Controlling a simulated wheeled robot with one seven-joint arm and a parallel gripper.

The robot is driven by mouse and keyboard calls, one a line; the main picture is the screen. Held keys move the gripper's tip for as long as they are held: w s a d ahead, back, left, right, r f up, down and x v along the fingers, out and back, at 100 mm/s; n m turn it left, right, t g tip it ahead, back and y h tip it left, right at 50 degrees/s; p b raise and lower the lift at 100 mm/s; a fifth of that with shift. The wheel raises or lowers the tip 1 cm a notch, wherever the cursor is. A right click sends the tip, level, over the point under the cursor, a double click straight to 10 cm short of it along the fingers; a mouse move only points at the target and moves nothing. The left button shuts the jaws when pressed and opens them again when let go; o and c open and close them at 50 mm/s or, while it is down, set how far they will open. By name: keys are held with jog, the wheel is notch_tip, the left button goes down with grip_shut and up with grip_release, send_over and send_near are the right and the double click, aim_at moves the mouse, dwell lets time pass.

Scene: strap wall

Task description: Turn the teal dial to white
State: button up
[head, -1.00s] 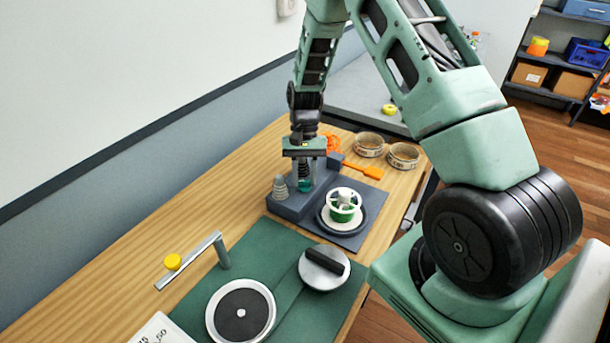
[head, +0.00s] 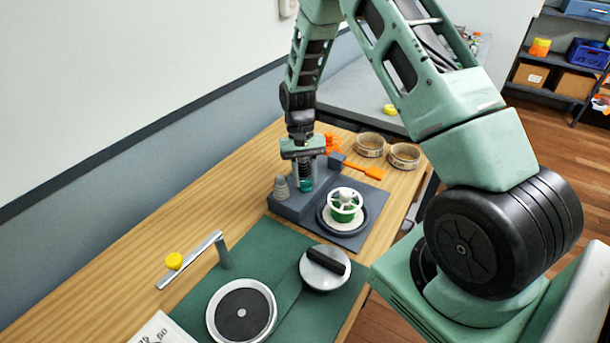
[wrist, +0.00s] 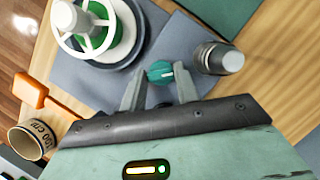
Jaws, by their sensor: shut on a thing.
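The teal dial (wrist: 160,72) sits on top of a grey block (head: 292,205). In the wrist view it lies between the two fingertips of my gripper (wrist: 159,80), which is shut on it. In the head view the dial (head: 306,185) shows small under my gripper (head: 304,172), which points straight down from above. The dial shows a pale line on its face in the wrist view. The fingers hide its sides, and I cannot make out a white mark around it.
A green spool with a white wheel (head: 344,202) stands on the other side. Two round tins (head: 404,155) and an orange-handled tool (head: 362,170) lie behind.

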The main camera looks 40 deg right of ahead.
jog(key=o, duration=1)
jog(key=shift+r, duration=0.1)
jog(key=b+v, duration=0.3)
jog(key=v, duration=1.4)
jog(key=shift+r, duration=0.15)
jog(key=s+a+r+n+t, duration=0.1)
jog(key=s+a+n, duration=0.1)
jog(key=s+a, duration=0.35)
jog(key=s+a+r+n, duration=0.1)
jog(key=s+a+n, duration=0.15)
jog(key=a, duration=0.65)
jog(key=s+a+r+n+t, duration=0.1)
jog(key=s+a+n, duration=0.1)
jog(key=s+a, duration=0.4)
jog(key=s+a+f+n, duration=0.1)
jog(key=s+a+n, duration=0.1)
jog(key=s, duration=0.3)
jog(key=s+a+n+t, duration=0.1)
jog(key=s+a+n, duration=0.1)
jog(key=s, duration=0.4)
jog(key=s+a+f+n+t+h, duration=0.1)
jog(key=s+a+n, duration=0.1)
jog(key=s, duration=0.4)
jog(key=shift+s+a+f, duration=0.2)
jog(key=shift+a+f, duration=0.15)
jog(key=shift+a, duration=0.1)
